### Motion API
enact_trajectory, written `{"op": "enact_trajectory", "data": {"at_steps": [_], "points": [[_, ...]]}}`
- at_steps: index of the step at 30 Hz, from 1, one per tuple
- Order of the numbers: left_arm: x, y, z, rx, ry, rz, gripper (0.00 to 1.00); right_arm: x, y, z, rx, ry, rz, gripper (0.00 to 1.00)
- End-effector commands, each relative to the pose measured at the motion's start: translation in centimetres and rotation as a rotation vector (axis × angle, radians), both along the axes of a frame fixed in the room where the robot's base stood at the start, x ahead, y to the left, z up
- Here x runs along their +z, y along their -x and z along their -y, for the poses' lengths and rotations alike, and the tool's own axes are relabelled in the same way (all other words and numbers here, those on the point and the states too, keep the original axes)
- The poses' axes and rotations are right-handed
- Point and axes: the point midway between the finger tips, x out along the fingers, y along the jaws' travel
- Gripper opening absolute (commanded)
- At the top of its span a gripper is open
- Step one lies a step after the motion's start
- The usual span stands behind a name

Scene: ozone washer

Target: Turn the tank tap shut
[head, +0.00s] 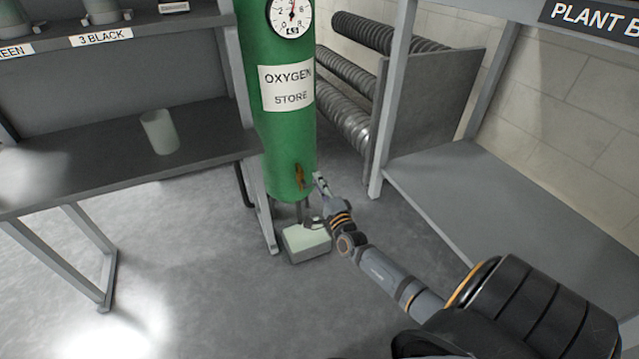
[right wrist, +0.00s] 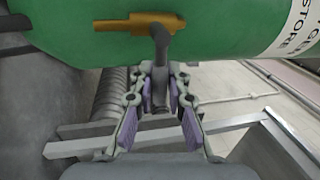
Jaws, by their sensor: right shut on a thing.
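The green oxygen tank (head: 287,140) stands upright in the middle of the head view. The tank tap (head: 299,177) is on its lower front, with a brass part lying along the tank's length. In the right wrist view the tap's brass part (right wrist: 135,24) crosses the tank, and a dark grey bent piece (right wrist: 160,45) runs from it down between my fingers. My right gripper (head: 319,182) is at the tap, with its fingers (right wrist: 160,88) closed around that grey piece. The exact contact is partly hidden by the fingers. My left gripper is not in view.
A grey shelf (head: 120,170) with a pale cup (head: 159,132) stands at left. A low block (head: 305,243) sits on the floor below the tank. Coiled pipes (head: 345,105) are behind it. A grey bench (head: 500,200) is at right. The floor at front left is clear.

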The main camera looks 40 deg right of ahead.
Motion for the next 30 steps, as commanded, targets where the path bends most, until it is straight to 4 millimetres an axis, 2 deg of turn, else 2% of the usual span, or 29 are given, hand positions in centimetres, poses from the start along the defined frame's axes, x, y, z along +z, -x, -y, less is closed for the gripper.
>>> {"op": "enact_trajectory", "data": {"at_steps": [8, 9, 14, 23, 26, 30], "points": [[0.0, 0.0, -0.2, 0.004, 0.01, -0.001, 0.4, -0.2, 0.1, 0.0, 0.0, 0.004, -0.005, 0.0], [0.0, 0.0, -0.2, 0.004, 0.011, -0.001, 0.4, -0.2, 0.1, 0.0, 0.0, 0.003, -0.005, 0.17], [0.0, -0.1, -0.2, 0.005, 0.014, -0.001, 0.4, -0.1, 0.1, 0.0, 0.0, 0.002, -0.004, 0.38], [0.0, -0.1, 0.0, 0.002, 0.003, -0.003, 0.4, -0.1, 0.1, 0.0, 0.001, 0.002, -0.001, 0.39], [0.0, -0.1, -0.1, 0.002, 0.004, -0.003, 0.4, -0.4, 1.1, -0.3, 0.001, 0.001, -0.003, 0.39], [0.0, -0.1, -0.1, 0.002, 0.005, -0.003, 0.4, -1.1, 4.1, -1.0, 0.001, 0.001, -0.006, 0.39]]}}
